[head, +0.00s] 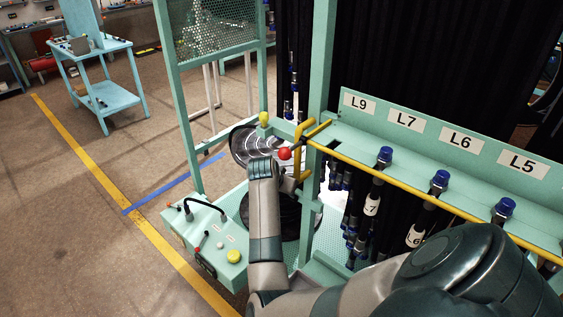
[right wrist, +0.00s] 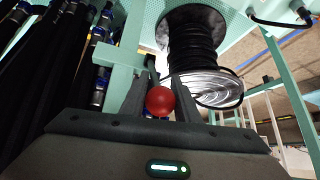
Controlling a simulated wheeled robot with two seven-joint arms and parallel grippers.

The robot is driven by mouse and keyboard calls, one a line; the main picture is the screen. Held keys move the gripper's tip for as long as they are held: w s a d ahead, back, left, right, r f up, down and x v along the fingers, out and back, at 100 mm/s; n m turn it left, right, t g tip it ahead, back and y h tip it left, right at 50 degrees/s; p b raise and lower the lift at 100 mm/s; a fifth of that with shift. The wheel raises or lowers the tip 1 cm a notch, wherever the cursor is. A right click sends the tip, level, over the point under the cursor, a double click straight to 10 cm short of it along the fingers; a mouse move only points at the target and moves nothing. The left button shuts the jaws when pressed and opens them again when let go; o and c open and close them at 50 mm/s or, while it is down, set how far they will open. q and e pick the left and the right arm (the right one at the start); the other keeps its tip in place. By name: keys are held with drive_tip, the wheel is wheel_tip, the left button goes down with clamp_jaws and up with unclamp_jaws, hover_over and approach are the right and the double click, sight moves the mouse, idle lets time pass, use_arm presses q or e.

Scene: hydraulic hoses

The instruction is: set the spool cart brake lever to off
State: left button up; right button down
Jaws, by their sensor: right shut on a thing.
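My right gripper (head: 286,171) is at the mint-green frame beside the yellow rail. In the right wrist view the right gripper (right wrist: 160,92) has its two grey fingers around a red ball knob (right wrist: 160,101), which sits between them. The red knob (head: 284,154) also shows in the head view, just above the gripper. I take it for the brake lever's knob; the lever's shaft is mostly hidden, and its off mark cannot be seen. The spool (right wrist: 192,40), wound with black hose, is behind the fingers. My left gripper is not in view.
A yellow rail (head: 400,184) runs along the hose rack, with labels and blue-capped hoses. A mint control box (head: 208,238) with knobs and small levers stands left of my forearm. A blue cart (head: 105,85) stands far left. Floor is open between.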

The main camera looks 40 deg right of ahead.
drive_tip(key=shift+w+d+r, duration=0.2)
drive_tip(key=shift+d+r, duration=0.05)
drive_tip(key=shift+r, duration=0.1)
drive_tip(key=c, duration=1.4)
unclamp_jaws()
drive_tip(key=shift+f, duration=0.2)
drive_tip(key=shift+s, duration=0.15)
drive_tip(key=shift+b+v, duration=1.8)
drive_tip(key=shift+v, duration=6.85)
